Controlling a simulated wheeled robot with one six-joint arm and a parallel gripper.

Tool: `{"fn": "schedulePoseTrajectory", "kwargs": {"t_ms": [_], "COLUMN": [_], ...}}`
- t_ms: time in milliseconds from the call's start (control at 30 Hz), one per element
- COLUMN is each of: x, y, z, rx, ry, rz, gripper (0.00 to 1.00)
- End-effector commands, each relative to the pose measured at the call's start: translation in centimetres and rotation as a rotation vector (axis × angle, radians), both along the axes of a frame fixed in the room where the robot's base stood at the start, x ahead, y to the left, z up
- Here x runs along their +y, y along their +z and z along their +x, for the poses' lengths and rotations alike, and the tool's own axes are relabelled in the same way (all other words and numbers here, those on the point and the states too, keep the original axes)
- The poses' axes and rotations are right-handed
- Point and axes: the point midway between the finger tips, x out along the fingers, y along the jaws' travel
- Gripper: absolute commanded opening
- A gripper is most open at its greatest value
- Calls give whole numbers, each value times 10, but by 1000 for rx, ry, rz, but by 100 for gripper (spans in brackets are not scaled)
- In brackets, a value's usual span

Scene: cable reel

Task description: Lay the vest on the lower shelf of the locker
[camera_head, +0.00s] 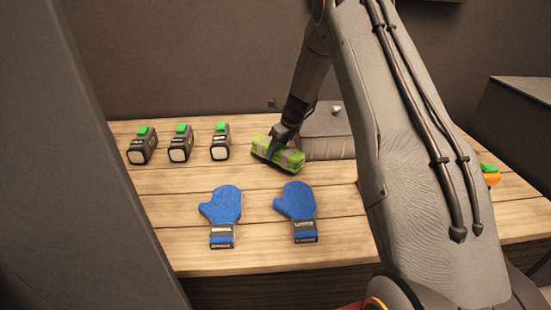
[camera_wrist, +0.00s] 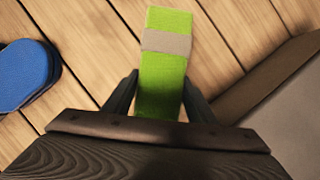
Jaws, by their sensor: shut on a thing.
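The folded vest (camera_head: 278,155) is a bright green bundle with a grey band, at the middle of the wooden table in the head view. My gripper (camera_head: 283,143) is over it, with the arm coming down from above. In the wrist view the vest (camera_wrist: 163,75) stands between the two fingers of my gripper (camera_wrist: 158,95), which are shut on it. Whether the vest touches the table or is slightly lifted I cannot tell. The locker and its lower shelf cannot be made out in either view.
Two blue mitts (camera_head: 222,208) (camera_head: 296,205) lie in front of the vest on the table (camera_head: 165,210). Several dark devices with green tops (camera_head: 181,145) stand at left. A grey box (camera_head: 328,130) is just right of the vest. My arm hides the table's right part.

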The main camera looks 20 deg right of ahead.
Motion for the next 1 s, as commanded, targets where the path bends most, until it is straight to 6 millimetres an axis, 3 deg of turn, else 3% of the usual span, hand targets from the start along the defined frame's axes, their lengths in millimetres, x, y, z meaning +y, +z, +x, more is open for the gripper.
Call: {"fn": "schedulePoseTrajectory", "kwargs": {"t_ms": [300, 667, 700, 767, 1000], "x": [0, 0, 0, 0, 0], "y": [-36, -39, -39, -38, -38], "z": [0, 0, 0, 0, 0], "rx": [0, -1, -1, -1, 0], "ry": [0, 0, 0, 0, 1], "rz": [0, 1, 1, 1, 0], "gripper": [24, 24, 58, 68, 70]}}
